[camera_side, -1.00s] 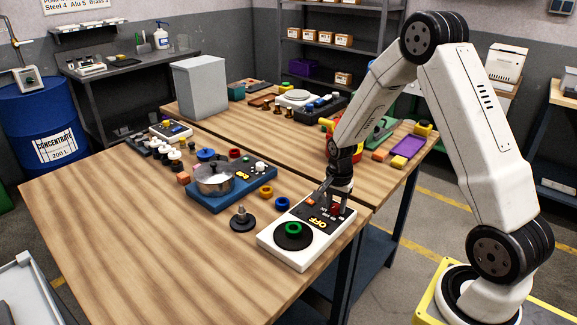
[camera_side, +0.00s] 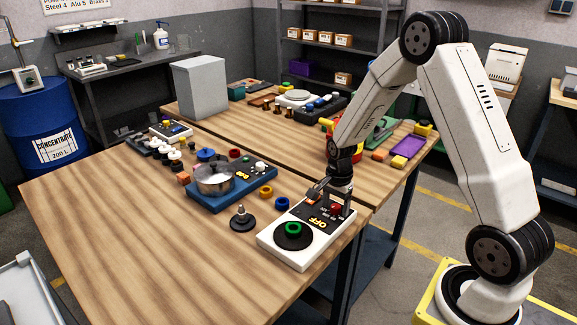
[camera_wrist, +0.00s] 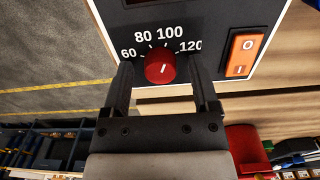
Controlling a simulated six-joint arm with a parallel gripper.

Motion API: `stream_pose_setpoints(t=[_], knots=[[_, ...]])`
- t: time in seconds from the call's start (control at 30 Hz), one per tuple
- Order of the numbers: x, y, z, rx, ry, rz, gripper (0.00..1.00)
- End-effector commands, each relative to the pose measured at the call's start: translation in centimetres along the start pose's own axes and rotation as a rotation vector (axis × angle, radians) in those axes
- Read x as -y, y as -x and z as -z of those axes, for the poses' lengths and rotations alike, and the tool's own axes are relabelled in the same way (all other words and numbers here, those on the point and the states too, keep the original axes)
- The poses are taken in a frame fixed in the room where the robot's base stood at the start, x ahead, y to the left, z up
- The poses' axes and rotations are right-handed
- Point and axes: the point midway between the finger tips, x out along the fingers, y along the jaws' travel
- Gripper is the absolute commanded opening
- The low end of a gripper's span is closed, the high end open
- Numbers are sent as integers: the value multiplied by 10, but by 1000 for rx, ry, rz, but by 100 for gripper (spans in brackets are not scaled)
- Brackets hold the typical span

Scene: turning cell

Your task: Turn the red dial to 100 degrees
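The red dial (camera_wrist: 160,66) sits on the dark face of a white control unit (camera_side: 268,246), by a scale reading 60, 80, 100 and 120. Its white mark points up and slightly right in the wrist view, roughly toward the 100. In the side view the dial (camera_side: 337,209) shows below my gripper (camera_side: 331,198). My gripper (camera_wrist: 163,88) is open, with one finger on each side of the dial. A gap shows between the dial and each finger.
An orange rocker switch (camera_wrist: 243,56) lies right of the dial in the wrist view. A green knob (camera_side: 292,229) on a black disc is on the same unit. A blue device with a metal pot (camera_side: 214,181) stands left. The table's left front is clear.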

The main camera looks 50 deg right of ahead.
Motion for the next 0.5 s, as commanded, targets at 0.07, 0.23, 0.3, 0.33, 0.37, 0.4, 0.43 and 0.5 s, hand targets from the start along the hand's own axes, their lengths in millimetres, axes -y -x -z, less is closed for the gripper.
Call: stream_pose_setpoints(t=[0.07, 0.23, 0.3, 0.33, 0.37, 0.4, 0.43, 0.5], knots=[[0, 0, 0, -1, 0, 1, 77], [0, 1, 1, -1, 0, 1, 77], [0, 2, 1, -1, 0, 2, 77], [0, 3, 1, -1, 0, 2, 77], [0, 4, 1, -1, 0, 2, 77], [0, 6, 1, -1, 0, 2, 77], [0, 8, 1, -1, 0, 2, 77], [1, 13, 1, -2, 0, 3, 77]])
